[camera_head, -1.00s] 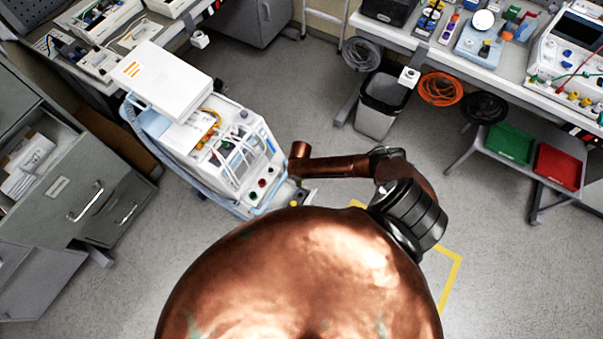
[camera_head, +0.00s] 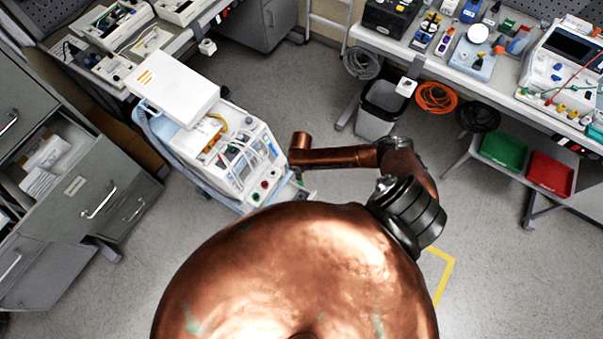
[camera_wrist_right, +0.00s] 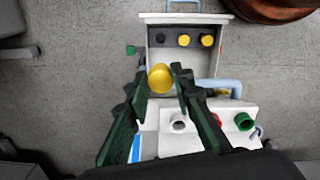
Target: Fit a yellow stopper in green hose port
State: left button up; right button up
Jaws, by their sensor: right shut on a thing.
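In the right wrist view, my right gripper (camera_wrist_right: 158,84) is shut on a yellow stopper (camera_wrist_right: 160,78), held at the fingertips. The stopper is apart from these ports. My left gripper is not in view.
Drawer cabinets (camera_head: 75,190) stand left. A waste bin (camera_head: 380,108) and a bench with coiled hoses stand behind. Grey floor is clear right of my arm.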

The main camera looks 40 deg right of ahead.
notch_tip(320, 180, up, 4)
jog(key=shift+r+p, duration=0.2)
jog(key=shift+p, duration=1)
jog(key=w+a+b, duration=0.3)
jog(key=a+b, duration=0.2)
jog(key=a, duration=0.6)
jog(key=w+a+b, duration=0.3)
jog(key=a+b, duration=0.1)
jog(key=a, duration=0.6)
jog(key=shift+w+f+b, duration=0.1)
jog(key=shift+f+b, duration=0.95)
jog(key=shift+f, duration=1.6)
jog(key=shift+p, duration=0.45)
jog(key=shift+f+b, duration=0.65)
jog(key=shift+f, duration=1)
jog(key=o, duration=0.9)
jog(key=shift+c, duration=0.2)
